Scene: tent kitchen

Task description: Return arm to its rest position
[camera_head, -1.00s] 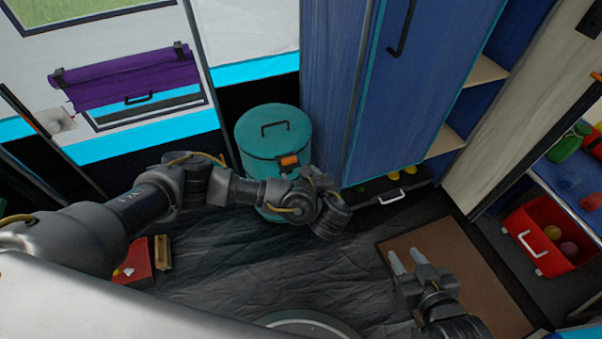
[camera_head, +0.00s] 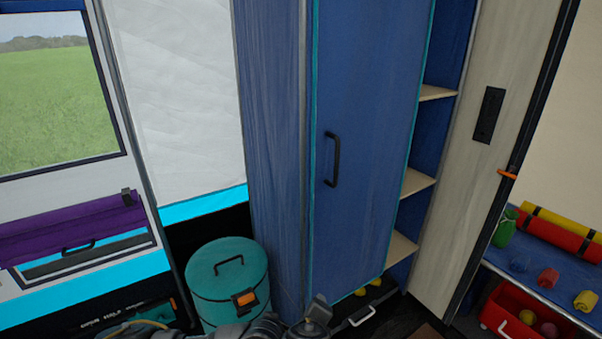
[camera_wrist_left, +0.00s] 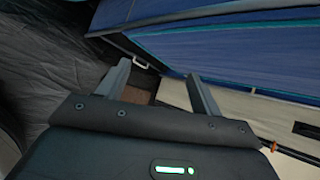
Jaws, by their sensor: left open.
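In the left wrist view my left gripper (camera_wrist_left: 162,85) is open, with its two grey fingers spread apart and nothing between them. Beyond the fingertips are the brown mat (camera_wrist_left: 134,96) on the floor and the blue cabinet front (camera_wrist_left: 215,47). In the head view only part of my left arm (camera_head: 268,328) shows along the bottom edge, in front of the teal drum. The left fingertips cannot be made out there. My right arm and gripper are outside both current views.
A teal lidded drum (camera_head: 228,283) stands left of a tall blue cabinet (camera_head: 367,140) with a black handle. Open shelves (camera_head: 417,183) are at its right. A red bin (camera_head: 529,318) sits under a blue bench (camera_head: 543,283) at the right. A purple roll (camera_head: 70,231) hangs at the left.

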